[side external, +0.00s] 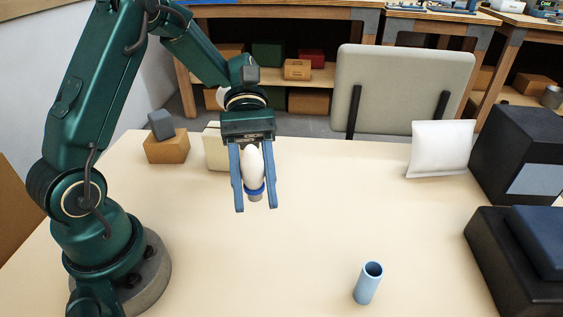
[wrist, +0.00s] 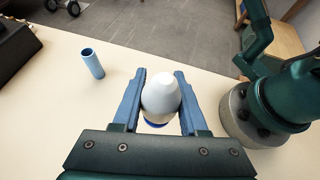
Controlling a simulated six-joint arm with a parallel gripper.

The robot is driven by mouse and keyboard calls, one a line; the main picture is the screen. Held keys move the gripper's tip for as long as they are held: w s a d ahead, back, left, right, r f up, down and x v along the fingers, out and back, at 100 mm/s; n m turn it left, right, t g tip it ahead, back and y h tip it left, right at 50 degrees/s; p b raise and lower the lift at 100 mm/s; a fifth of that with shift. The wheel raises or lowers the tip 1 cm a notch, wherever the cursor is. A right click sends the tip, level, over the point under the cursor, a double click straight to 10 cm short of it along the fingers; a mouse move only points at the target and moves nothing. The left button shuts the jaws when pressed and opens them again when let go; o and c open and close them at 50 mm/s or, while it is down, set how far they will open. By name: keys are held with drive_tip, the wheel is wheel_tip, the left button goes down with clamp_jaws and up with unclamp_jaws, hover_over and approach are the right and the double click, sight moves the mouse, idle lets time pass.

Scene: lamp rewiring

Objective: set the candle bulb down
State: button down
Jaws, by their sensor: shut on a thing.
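The candle bulb (side external: 253,168) is white and egg-shaped, with a blue collar and a greyish base at its lower end. My gripper (side external: 256,207) is shut on it, with a blue finger on each side, and holds it close to upright with the base down. In the side external view it appears above the table (side external: 320,190); the exact gap below is hard to tell. In the wrist view the bulb (wrist: 160,97) sits between the two fingers (wrist: 158,76), its collar partly hidden.
A light blue open tube (side external: 367,283) stands at the front right, apart from my gripper. A cardboard box with a grey block (side external: 166,147) and a cream box (side external: 217,149) are behind. A white pillow-like packet (side external: 440,149) and black boxes (side external: 520,150) line the right. The middle is clear.

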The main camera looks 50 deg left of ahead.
drive_tip(key=w+a+n+t+y, duration=0.1)
drive_tip(key=w+a+n+t, duration=0.3)
drive_tip(key=w+n+t, duration=1.05)
drive_tip(key=shift+g, duration=0.25)
drive_tip(key=shift+w+f, duration=0.1)
drive_tip(key=shift+f, duration=5.1)
drive_tip(key=shift+c, duration=2.2)
unclamp_jaws()
drive_tip(key=shift+f, duration=0.1)
